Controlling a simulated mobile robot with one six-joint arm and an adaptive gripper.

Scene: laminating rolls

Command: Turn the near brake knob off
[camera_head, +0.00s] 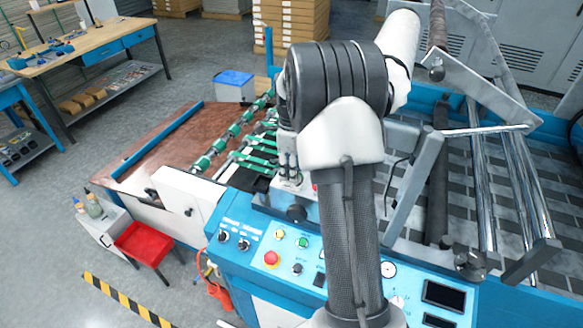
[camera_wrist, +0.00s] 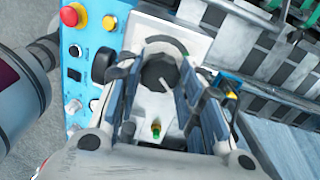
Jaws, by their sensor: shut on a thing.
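A dark round knob (camera_wrist: 157,74) sits on a pale metal block in the wrist view, between the two fingers of my gripper (camera_wrist: 163,58). The gripper is shut on this knob, one finger on each side of it. My arm hides most of the gripper there. The knob's markings and turn position cannot be read.
The blue control panel (camera_head: 322,262) carries a red stop button (camera_head: 271,258), which also shows in the wrist view (camera_wrist: 73,15). Rollers with green rings (camera_head: 233,130) lie behind left. Metal bars (camera_head: 487,190) stand right. A red stool (camera_head: 143,243) is on the floor at left.

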